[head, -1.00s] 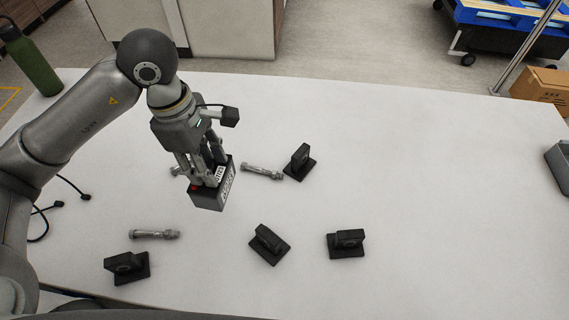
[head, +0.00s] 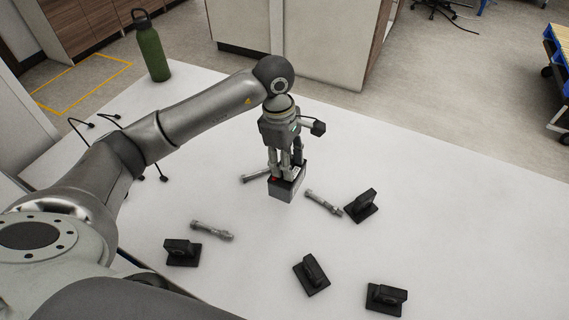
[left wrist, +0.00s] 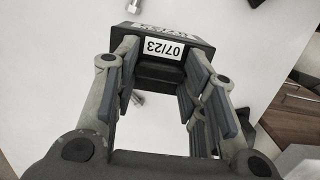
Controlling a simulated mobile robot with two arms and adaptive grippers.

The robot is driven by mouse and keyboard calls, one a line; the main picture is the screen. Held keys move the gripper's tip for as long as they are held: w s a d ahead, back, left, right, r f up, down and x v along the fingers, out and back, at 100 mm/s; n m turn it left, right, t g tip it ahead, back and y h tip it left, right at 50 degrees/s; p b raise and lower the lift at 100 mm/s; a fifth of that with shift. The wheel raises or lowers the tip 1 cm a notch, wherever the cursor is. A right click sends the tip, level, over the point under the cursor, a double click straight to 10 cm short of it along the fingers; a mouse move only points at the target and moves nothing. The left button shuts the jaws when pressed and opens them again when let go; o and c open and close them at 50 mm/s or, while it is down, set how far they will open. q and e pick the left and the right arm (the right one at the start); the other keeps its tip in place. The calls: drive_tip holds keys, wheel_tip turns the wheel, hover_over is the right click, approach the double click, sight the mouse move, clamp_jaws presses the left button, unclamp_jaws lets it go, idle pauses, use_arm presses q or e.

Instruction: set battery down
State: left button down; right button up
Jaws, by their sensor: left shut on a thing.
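The battery (head: 284,190) is a dark grey block with a black top, a red mark and white labels. In the head view it hangs upright below my left gripper (head: 285,169), which is shut on its top. It appears close to the white table (head: 430,215); I cannot tell whether it touches. In the left wrist view the battery (left wrist: 165,45) shows its "07/23" label beyond the fingers of my left gripper (left wrist: 160,85). My right gripper is not in view.
Several silver bolts lie around the battery, one (head: 323,203) just right of it and one (head: 212,231) to the front left. Several black brackets (head: 361,206) stand across the front and right. A green bottle (head: 151,48) stands at the back left. The table's right side is clear.

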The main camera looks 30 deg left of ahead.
use_arm(q)
drive_tip(key=w+f+p, duration=0.1)
drive_tip(key=w+f, duration=0.1)
drive_tip(key=w+a+f, duration=0.1)
drive_tip(key=w+f, duration=0.1)
drive_tip(key=f, duration=0.1)
drive_tip(key=shift+w+f+p, duration=0.1)
drive_tip(key=shift+w+p, duration=0.05)
drive_tip(key=shift+p, duration=0.2)
wheel_tip(320, 180, down, 2)
drive_tip(key=shift+f+p, duration=0.25)
drive_tip(key=shift+p, duration=0.7)
drive_tip(key=shift+a+f, duration=0.1)
drive_tip(key=shift+f, duration=0.25)
drive_tip(key=shift+f, duration=0.2)
drive_tip(key=c, duration=0.9)
unclamp_jaws()
